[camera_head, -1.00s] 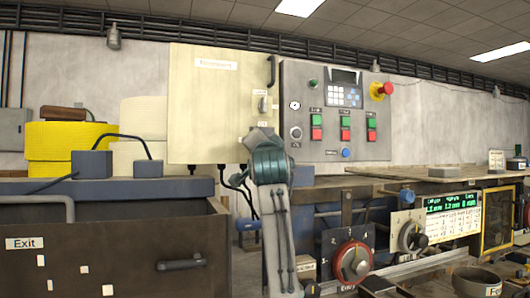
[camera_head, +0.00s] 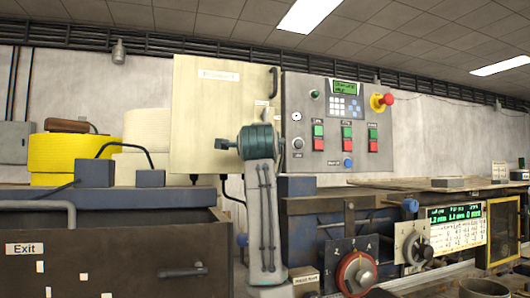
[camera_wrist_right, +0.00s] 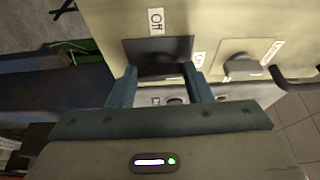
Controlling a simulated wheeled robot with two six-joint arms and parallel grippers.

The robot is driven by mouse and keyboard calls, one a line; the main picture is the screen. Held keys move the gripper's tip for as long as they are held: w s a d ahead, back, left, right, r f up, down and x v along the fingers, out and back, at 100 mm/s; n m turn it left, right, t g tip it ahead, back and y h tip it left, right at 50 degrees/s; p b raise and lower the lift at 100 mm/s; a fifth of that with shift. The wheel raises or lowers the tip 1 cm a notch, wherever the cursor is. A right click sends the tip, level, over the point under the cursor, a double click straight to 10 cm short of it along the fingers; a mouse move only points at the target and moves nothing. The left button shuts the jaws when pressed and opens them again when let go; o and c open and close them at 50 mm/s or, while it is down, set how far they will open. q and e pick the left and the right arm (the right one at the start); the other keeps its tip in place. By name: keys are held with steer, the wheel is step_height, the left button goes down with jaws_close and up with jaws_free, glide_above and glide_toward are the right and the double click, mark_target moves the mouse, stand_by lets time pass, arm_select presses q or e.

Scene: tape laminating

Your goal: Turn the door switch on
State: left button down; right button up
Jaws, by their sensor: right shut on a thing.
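The beige cabinet (camera_head: 212,115) stands upright in the middle of the head view. In the right wrist view, its dark switch (camera_wrist_right: 158,48) has a square plate with an "Off" label (camera_wrist_right: 156,20) beside it and another small, partly hidden label (camera_wrist_right: 200,58). My right gripper (camera_wrist_right: 160,74) has its two blue-grey fingers on either side of the switch's knob and is shut on it. The knob is mostly hidden between the fingers. In the head view, my right gripper (camera_head: 250,143) is at the cabinet's lower right and hides the switch. My left gripper is out of view.
A second dark knob (camera_wrist_right: 240,66) and a curved handle (camera_wrist_right: 290,76) sit close to the right gripper. The grey control panel (camera_head: 300,95) adjoins the cabinet, with a lit green display (camera_head: 344,87) and a red emergency button (camera_head: 388,99). Yellow rolls (camera_head: 70,158) stand left.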

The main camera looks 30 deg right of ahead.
steer(key=shift+m, duration=0.3)
steer(key=o, duration=1)
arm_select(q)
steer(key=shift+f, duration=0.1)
arm_select(e)
steer(key=shift+a, duration=0.1)
arm_select(q)
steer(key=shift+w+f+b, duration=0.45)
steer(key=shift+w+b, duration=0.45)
steer(key=shift+b, duration=0.05)
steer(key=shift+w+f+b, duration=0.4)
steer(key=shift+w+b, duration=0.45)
steer(key=shift+b, duration=0.1)
arm_select(e)
steer(key=shift+v, duration=5.25)
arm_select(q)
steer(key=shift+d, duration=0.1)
arm_select(e)
steer(key=shift+r, duration=0.1)
